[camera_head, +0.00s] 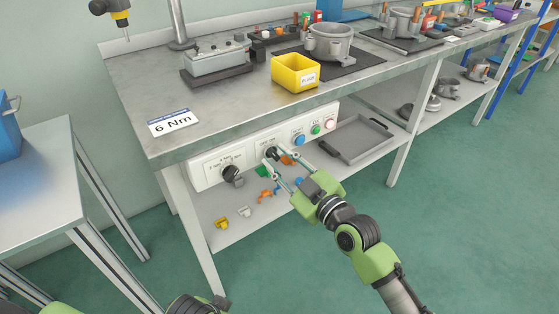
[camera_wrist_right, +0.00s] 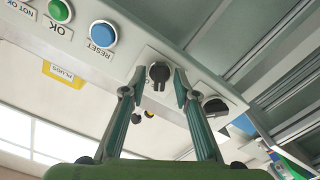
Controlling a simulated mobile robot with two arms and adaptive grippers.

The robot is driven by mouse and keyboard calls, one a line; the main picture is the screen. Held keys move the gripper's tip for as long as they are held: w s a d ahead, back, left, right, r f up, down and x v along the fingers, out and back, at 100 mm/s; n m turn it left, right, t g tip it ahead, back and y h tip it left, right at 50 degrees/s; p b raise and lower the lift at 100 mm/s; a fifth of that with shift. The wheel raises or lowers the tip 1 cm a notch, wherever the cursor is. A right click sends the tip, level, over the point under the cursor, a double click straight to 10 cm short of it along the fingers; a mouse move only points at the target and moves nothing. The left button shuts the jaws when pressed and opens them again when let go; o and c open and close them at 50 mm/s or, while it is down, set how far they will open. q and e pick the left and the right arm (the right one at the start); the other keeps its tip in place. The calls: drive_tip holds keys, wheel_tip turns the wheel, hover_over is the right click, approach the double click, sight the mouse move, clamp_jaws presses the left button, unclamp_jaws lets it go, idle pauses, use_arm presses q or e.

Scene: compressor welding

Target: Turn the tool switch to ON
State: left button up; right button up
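The white control panel (camera_head: 262,145) under the front edge of the workbench carries two black rotary knobs. The tool switch (camera_head: 271,153) appears to be the right-hand knob; its label is too small to read. My right gripper (camera_head: 272,160) is at this knob, fingers apart. In the right wrist view the switch (camera_wrist_right: 159,73) sits between the two open fingertips (camera_wrist_right: 158,85), with visible gaps on both sides. Its grip bar looks in line with the fingers. The other knob (camera_head: 232,175) is at left, by the Nm marks.
Blue (camera_head: 299,141), green (camera_head: 316,129) and pale red (camera_head: 330,124) buttons lie right of the switch. The shelf below holds small coloured parts and a grey tray (camera_head: 357,139). A yellow bin (camera_head: 295,73) stands on the bench (camera_head: 225,110) above. Floor in front is clear.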

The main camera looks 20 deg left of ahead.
clamp_jaws()
idle(0.3)
drive_tip(key=m+p, duration=0.2)
drive_tip(key=m, duration=0.3)
drive_tip(key=shift+m, duration=0.3)
drive_tip(key=m, duration=0.2)
drive_tip(key=shift+m, duration=0.3)
use_arm(q)
wheel_tip(320, 180, down, 10)
drive_tip(key=shift+s+g+p, duration=0.3)
drive_tip(key=shift+s+p, duration=0.05)
drive_tip(key=shift+p, duration=0.1)
use_arm(e)
drive_tip(key=shift+m, duration=1.8)
use_arm(q)
drive_tip(key=shift+f, duration=0.15)
drive_tip(key=shift+d, duration=0.1)
